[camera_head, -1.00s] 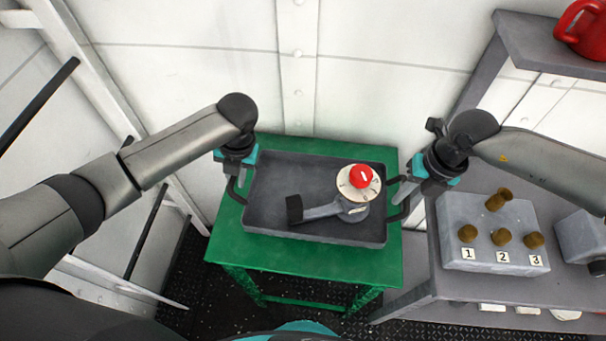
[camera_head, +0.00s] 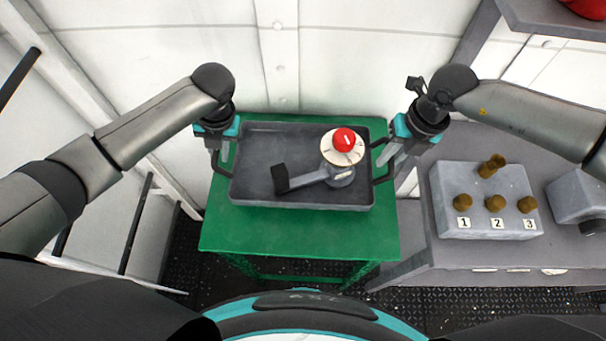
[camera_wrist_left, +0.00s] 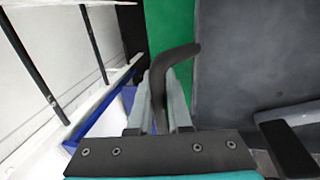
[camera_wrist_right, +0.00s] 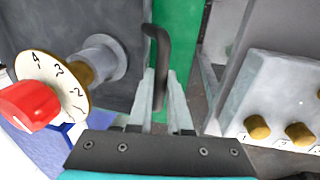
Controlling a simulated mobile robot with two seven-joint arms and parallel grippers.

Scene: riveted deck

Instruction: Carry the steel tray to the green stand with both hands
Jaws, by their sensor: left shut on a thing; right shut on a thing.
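The steel tray (camera_head: 250,187) is dark grey with a black loop handle at each end. In the head view it is over the green stand (camera_head: 300,232); I cannot tell whether it touches the top. My left gripper (camera_head: 216,160) is shut on the left handle (camera_wrist_left: 170,70), which also shows between its fingers in the left wrist view. My right gripper (camera_head: 390,165) is shut on the right handle (camera_wrist_right: 158,55). In the tray are a red knob (camera_head: 344,139) on a numbered white dial and a grey lever with a dark block end (camera_head: 280,179).
A grey bench (camera_head: 420,262) stands right of the stand. It bears a grey block (camera_head: 480,180) with brown knobs over labels 1, 2, 3. A shelf with a red object (camera_head: 585,8) is above. A white wall is behind; a railing (camera_head: 138,225) is left.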

